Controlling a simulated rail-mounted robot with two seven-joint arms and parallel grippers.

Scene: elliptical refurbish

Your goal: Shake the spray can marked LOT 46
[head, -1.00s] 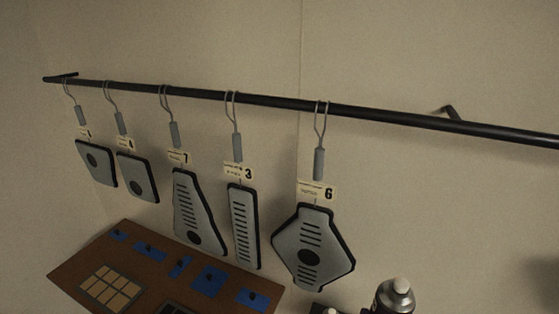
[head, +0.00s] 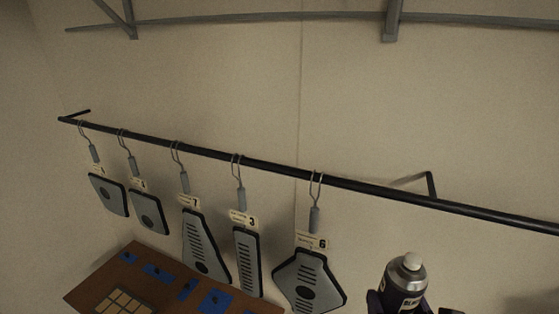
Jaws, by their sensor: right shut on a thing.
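A spray can (head: 404,279) with a pale cap, grey metal shoulder and dark body stands roughly upright at the bottom right of the head view. Part of a white label with large letters shows on it, but I cannot read a lot number. My right gripper (head: 408,303) is shut on the can, its dark fingers at either side of the body. The can's lower part is cut off by the picture's edge. My left gripper is not in view.
A black wall rail (head: 265,169) carries several hanging grey plates with numbered tags, the 6 plate (head: 309,284) nearest the can. A brown board (head: 88,290) with blue patches lies lower left. A grey curved bar (head: 255,17) crosses the top. The wall right of the plates is clear.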

